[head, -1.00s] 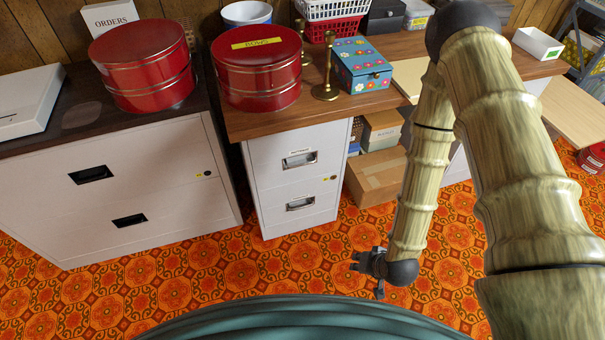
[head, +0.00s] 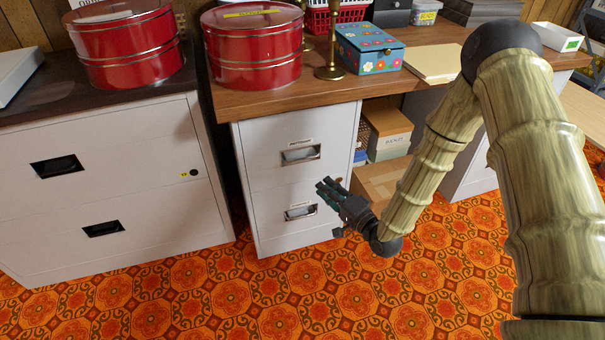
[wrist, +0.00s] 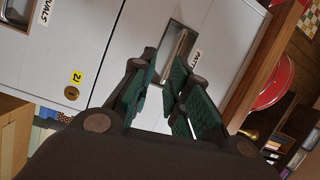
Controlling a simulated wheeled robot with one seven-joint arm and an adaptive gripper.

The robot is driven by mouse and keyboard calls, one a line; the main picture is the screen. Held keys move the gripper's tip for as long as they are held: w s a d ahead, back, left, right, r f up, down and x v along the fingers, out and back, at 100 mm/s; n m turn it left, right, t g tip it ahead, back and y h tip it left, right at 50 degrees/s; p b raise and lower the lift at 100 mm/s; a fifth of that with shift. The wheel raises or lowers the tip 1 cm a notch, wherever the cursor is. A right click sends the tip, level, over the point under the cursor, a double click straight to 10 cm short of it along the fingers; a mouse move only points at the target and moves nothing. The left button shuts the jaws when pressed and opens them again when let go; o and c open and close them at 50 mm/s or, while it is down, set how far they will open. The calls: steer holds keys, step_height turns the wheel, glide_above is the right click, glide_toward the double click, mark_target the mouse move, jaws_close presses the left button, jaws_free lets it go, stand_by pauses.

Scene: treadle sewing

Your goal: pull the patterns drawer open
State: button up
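The patterns drawer is the upper drawer (head: 272,137) of the narrow white filing cabinet in the head view. Its recessed metal handle (head: 301,154) sits under a small label. In the wrist view, the handle (wrist: 174,54) lies just beyond my fingertips, beside a partly hidden label (wrist: 195,60) starting "PATT". The drawer looks shut. My gripper (head: 325,184) is open and empty, in front of the cabinet and slightly below and right of that handle. In the wrist view, the green-padded fingers (wrist: 160,78) stand apart with the handle showing between and past their tips; I see no contact.
The lower drawer's handle (head: 300,212) is just below and left of my gripper. A yellow tag and round lock (wrist: 71,93) are on the cabinet face. A wide filing cabinet (head: 150,150) stands left; cardboard boxes (head: 385,180) fill the space right. The patterned floor (head: 240,290) in front is clear.

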mark_target(302, 159)
steer(key=w+a+r+b, duration=0.1)
steer(key=w+a, duration=0.1)
steer(key=w, duration=0.1)
steer(key=w+a+r+y+b, duration=0.1)
steer(key=w+a+b, duration=0.1)
steer(key=w+a, duration=0.1)
steer(key=w+a+r+y+b, duration=0.1)
steer(key=w+a+b, duration=0.1)
steer(key=w, duration=0.2)
steer(key=shift+a+r+t, duration=0.1)
steer(key=shift+a+t, duration=0.2)
steer(key=shift+c, duration=0.3)
steer(key=shift+s, duration=0.1)
jaws_close()
